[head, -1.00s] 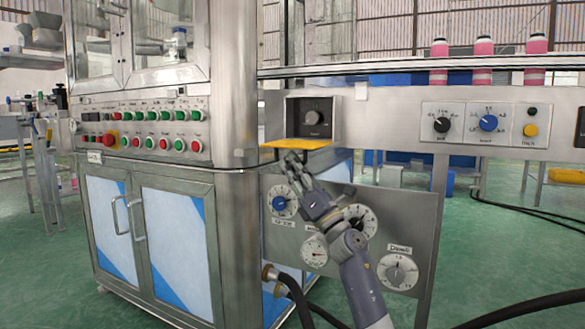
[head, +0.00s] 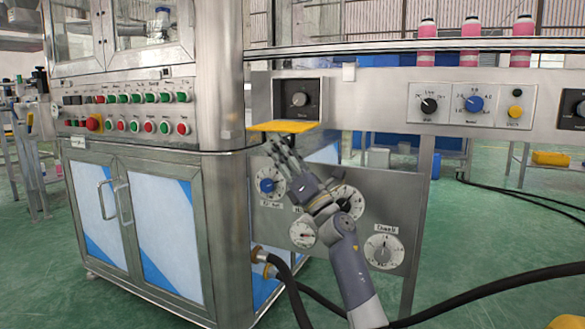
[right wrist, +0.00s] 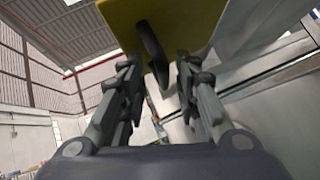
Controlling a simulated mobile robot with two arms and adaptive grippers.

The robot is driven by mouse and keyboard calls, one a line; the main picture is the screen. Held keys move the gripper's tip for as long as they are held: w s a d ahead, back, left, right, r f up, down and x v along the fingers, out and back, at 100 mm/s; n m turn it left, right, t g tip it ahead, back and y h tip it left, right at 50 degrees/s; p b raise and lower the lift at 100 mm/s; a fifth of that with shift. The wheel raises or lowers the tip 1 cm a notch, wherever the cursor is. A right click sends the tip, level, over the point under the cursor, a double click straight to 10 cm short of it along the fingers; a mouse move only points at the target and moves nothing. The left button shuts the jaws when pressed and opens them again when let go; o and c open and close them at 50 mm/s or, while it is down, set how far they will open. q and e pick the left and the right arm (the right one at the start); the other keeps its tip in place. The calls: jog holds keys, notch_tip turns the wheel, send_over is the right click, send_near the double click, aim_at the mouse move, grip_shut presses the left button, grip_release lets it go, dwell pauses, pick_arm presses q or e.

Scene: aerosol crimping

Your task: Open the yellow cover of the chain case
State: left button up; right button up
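The yellow cover (head: 283,126) sticks out almost flat like a shelf at the lower edge of a box with a dark dial, on the metal panel of the chain case (head: 375,100). My right gripper (head: 280,150) is just below the cover, pointing up at it. In the right wrist view the underside of the yellow cover (right wrist: 190,22) fills the top, with a dark curved handle (right wrist: 151,52) hanging from it. The fingers of my right gripper (right wrist: 158,68) are apart on either side of the handle's line; contact cannot be told. My left gripper is not in view.
The steel machine cabinet (head: 150,220) with its button panel (head: 125,112) stands at the left. Dials (head: 384,250) sit on the lower panel behind my right arm. Dark hoses (head: 290,290) run low in front. Pink bottles (head: 470,42) stand on the conveyor above.

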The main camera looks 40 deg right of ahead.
jog(key=v, duration=1.1)
jog(key=shift+s+f, duration=0.1)
jog(key=shift+f, duration=0.05)
